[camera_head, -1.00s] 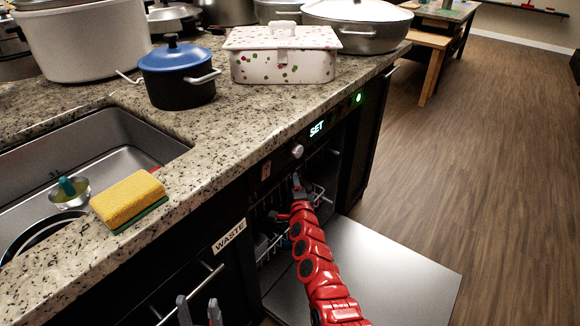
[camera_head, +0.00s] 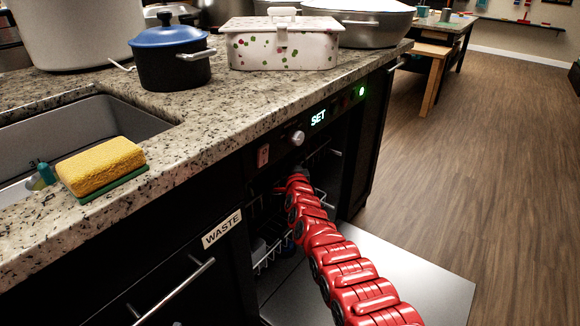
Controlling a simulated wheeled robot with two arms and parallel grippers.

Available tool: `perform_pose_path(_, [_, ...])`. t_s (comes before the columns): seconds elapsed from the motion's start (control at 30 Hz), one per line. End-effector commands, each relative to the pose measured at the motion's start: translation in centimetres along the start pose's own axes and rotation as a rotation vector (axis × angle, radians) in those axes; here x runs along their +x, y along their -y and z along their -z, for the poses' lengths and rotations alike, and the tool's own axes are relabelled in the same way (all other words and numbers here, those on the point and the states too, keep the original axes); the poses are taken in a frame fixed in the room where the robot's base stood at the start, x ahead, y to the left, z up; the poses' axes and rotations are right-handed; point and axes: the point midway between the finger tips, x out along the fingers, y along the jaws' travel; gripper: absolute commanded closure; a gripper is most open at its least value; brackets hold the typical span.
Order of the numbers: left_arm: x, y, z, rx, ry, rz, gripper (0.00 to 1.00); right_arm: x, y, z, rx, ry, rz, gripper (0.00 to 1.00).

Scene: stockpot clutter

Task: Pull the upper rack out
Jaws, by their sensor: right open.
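The dishwasher under the counter is open, with its door (camera_head: 415,280) folded down flat. White wire rack parts show inside the dark opening: one piece (camera_head: 265,262) lies left of my arm, and a bit more wire shows to its right. The arm hides much of the racks, and I cannot tell clearly which wire belongs to the upper one. My right arm reaches in over the door. My right gripper (camera_head: 298,172) is at the top of the opening, just below the control panel, small and dark; it is open, and I see nothing held. My left gripper is out of view.
The control panel with its lit SET display (camera_head: 318,118) and a knob (camera_head: 297,137) sits right above my gripper. The granite counter (camera_head: 240,115) overhangs it. A drawer marked WASTE (camera_head: 221,229) is to the left. Open wooden floor (camera_head: 480,150) lies to the right.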

Motion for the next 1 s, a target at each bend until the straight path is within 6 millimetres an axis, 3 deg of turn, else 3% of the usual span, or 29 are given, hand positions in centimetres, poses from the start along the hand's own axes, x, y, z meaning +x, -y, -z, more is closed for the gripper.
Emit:
perform_pose_path(0.3, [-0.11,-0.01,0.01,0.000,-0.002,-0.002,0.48,0.07,-0.04,-0.05,0.000,0.000,-0.002,0.47])
perform_pose_path(0.6, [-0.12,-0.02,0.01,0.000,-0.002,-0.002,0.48,0.06,-0.05,-0.04,0.000,0.000,-0.002,1.00])
perform_pose_path(1.0, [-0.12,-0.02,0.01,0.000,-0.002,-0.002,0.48,0.06,-0.08,-0.04,0.000,0.001,-0.002,1.00])
